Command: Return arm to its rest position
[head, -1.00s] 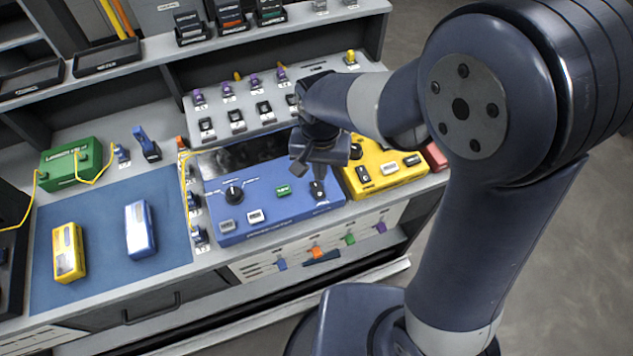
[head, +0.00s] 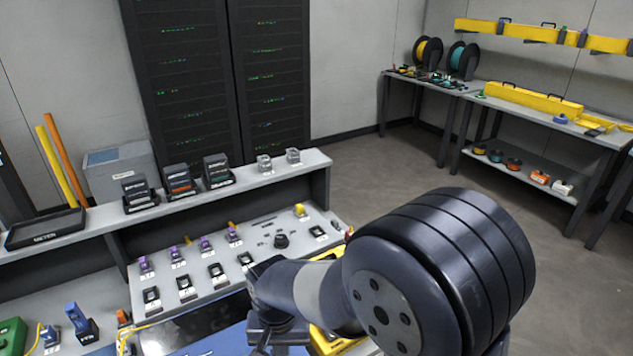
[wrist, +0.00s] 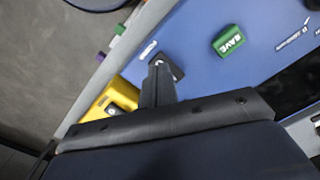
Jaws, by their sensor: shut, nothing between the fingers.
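My gripper (head: 277,347) is low in the head view, partly cut off by the bottom edge, in front of the sloped grey panel. In the wrist view my gripper (wrist: 158,75) is shut and empty, its fingers close together over the blue machine (wrist: 195,25). A black switch (wrist: 176,70) shows just by the fingertips; I cannot tell if they touch it. The green SAVE button (wrist: 229,40) is to the right of the fingers. In the head view only a strip of the blue machine (head: 232,340) shows.
A yellow box (wrist: 122,92) lies left of the fingers. The sloped panel (head: 215,255) carries several switches and knobs. A shelf above it holds several black modules (head: 178,183). Server racks (head: 215,80) stand behind, with open floor (head: 385,165) to the right.

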